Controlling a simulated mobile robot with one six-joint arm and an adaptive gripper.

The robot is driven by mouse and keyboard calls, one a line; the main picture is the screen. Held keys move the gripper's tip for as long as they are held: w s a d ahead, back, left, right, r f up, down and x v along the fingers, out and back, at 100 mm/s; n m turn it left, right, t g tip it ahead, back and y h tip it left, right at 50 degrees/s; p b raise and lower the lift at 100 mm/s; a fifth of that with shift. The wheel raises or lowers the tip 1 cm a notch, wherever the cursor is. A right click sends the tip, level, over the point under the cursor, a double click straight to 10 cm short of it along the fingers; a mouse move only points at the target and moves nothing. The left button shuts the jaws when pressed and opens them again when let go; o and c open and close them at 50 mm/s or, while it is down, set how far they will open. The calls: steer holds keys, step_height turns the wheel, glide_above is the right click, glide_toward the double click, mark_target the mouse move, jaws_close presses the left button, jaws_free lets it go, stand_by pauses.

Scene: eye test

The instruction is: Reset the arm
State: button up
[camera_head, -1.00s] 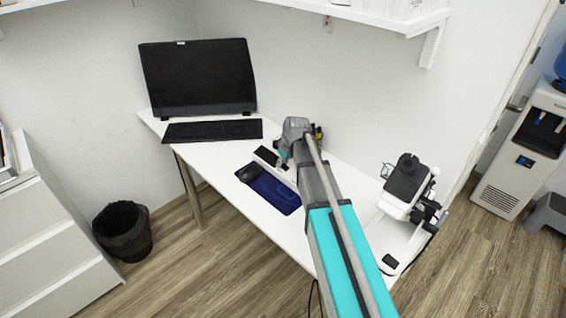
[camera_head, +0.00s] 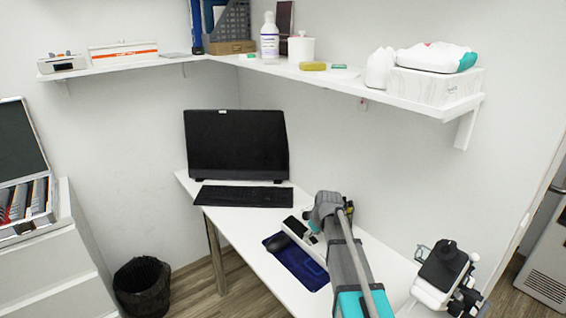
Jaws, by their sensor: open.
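My arm (camera_head: 345,258) reaches up from the bottom of the head view over the white desk (camera_head: 245,228). Its grey wrist end (camera_head: 326,205) is above the desk's right part. My gripper (camera_head: 311,238) is at this end, open, small and mostly hidden by the wrist, so its fingertips are hard to make out. It appears close to a white box-like item with a black top (camera_head: 294,226) on the desk; I cannot tell if they touch. I see nothing held.
A monitor (camera_head: 237,145), keyboard (camera_head: 243,196) and blue mouse pad (camera_head: 305,268) with a mouse (camera_head: 277,243) are on the desk. A microscope-like device (camera_head: 440,272) stands right. A loaded wall shelf (camera_head: 340,84) hangs above. A black bin (camera_head: 143,287) stands left, beside drawers (camera_head: 50,262).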

steer(key=s+r+m+g+h+p, duration=0.1)
steer(key=s+r+m+p, duration=0.2)
steer(key=s, duration=0.9)
steer(key=s+r+m+g+h+p, duration=0.1)
steer(key=s+r+p, duration=0.5)
steer(key=s, duration=0.6)
steer(key=shift+d+r+m+g+p, duration=0.35)
steer(key=shift+m+g+p, duration=0.3)
steer(key=shift+m, duration=0.55)
